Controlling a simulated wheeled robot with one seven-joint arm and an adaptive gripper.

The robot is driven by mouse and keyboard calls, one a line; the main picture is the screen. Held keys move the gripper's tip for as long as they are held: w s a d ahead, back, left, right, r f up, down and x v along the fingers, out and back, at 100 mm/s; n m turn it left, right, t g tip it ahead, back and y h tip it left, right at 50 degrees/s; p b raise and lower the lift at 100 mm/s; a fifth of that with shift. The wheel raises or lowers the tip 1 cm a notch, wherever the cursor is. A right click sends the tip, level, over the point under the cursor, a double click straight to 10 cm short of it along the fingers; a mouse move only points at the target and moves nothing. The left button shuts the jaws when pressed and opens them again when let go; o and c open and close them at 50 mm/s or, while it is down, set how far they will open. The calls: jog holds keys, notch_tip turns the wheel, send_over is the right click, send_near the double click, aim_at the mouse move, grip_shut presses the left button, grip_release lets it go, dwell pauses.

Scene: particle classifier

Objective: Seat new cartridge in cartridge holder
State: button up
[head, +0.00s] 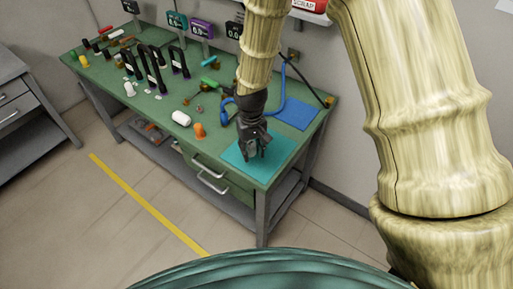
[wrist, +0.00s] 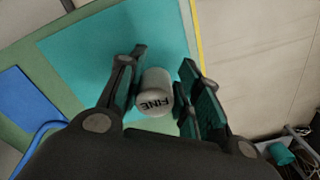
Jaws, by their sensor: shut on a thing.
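My gripper (head: 255,154) is over the teal mat at the right front of the green bench. In the wrist view its fingers (wrist: 156,92) are shut on a pale grey cylinder marked FINE (wrist: 154,86), which looks like a cartridge. The teal mat (wrist: 90,50) lies beneath it; I cannot tell whether the cylinder touches it. In the head view the fingers mostly hide the cylinder. I cannot tell for sure which fixture is the cartridge holder.
A white cylinder (head: 181,118) and an orange piece (head: 200,130) lie left of my gripper. Several dark upright frames (head: 152,68) stand farther left. A blue mat (head: 297,113) and blue cable (head: 284,85) lie behind. The bench's front edge is close to the teal mat.

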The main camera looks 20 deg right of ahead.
jog(key=shift+w+d+f, duration=0.2)
jog(key=shift+w+d, duration=0.75)
jog(key=shift+s+f+p, duration=0.15)
jog(key=shift+f+p, duration=0.8)
jog(key=shift+f, duration=0.75)
jog(key=shift+f, duration=0.2)
jog(key=o, duration=1)
jog(key=shift+o, duration=0.2)
jog(key=shift+r, duration=0.15)
